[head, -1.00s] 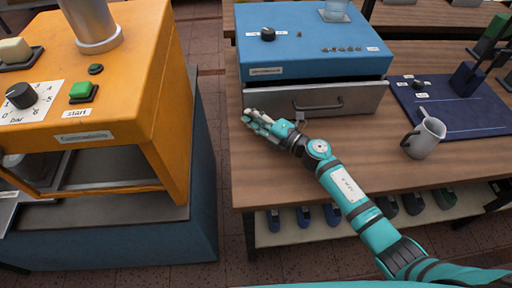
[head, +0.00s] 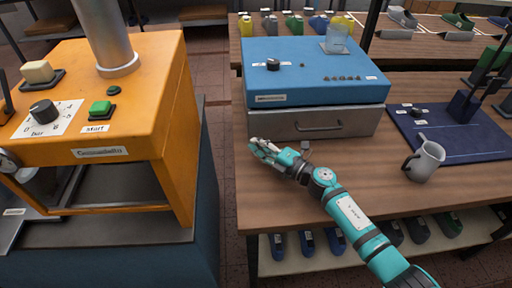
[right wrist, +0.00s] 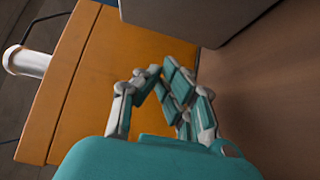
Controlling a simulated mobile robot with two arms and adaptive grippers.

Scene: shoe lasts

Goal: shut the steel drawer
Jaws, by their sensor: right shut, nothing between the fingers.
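The steel drawer (head: 350,122) sits under the blue cabinet (head: 320,82) on the wooden table. Its grey front, with a dark bar handle (head: 318,127), looks flush or nearly flush with the cabinet, and no opening shows above it. My right gripper (head: 262,150) is shut and empty, just in front of the drawer's lower left part; whether it touches cannot be told. In the right wrist view the closed fingers (right wrist: 172,90) show below a grey panel (right wrist: 215,18), probably the drawer front. My left gripper is not in view.
An orange machine (head: 150,120) stands at left across a floor gap. Shoe lasts line the lower shelf.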

